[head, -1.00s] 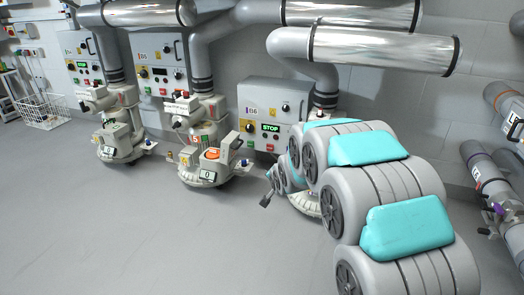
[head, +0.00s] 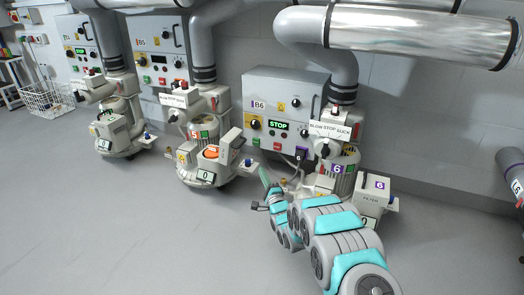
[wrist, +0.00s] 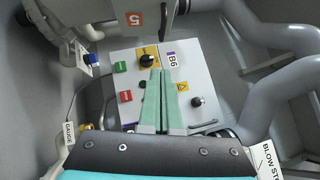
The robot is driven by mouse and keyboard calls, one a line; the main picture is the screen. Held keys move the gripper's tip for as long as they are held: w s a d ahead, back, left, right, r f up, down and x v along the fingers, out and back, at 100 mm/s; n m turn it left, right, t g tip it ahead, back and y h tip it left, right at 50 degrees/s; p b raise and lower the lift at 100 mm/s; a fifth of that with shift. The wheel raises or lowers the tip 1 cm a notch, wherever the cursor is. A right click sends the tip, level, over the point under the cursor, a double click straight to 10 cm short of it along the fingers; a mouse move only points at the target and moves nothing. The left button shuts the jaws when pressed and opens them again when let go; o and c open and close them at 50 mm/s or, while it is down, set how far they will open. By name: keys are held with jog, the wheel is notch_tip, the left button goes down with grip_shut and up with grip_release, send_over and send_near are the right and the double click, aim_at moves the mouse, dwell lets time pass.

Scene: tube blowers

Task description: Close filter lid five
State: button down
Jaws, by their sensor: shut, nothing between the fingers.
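Filter lid five (head: 231,146) is a pale panel standing tilted up, open, on the right of the middle blower's filter box (head: 208,176). A round orange part shows in the open box. In the wrist view, a pale part with an orange 5 label (wrist: 133,18) is at the top edge, partly cut off; I cannot tell for sure that it is the lid. My gripper (head: 264,172) is shut and empty, to the right of the lid and lower, apart from it in the picture. Its teal fingers (wrist: 156,72) lie together in the wrist view, with control box B6 behind them.
Blower six (head: 340,165) stands right of my gripper, close behind my arm, with its filter box lid (head: 376,184) down. Control box B6 (head: 283,108) hangs on the wall behind. Another blower (head: 118,135) stands at the left. The floor in front is clear.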

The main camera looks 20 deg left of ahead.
jog(key=s+a+b+x, duration=0.1)
jog(key=s+a+x, duration=0.1)
jog(key=x, duration=1)
jog(key=shift+w+a+r+y+b, duration=0.25)
jog(key=shift+w+r+y+b, duration=0.05)
jog(key=shift+w+r, duration=0.1)
dwell(0.4)
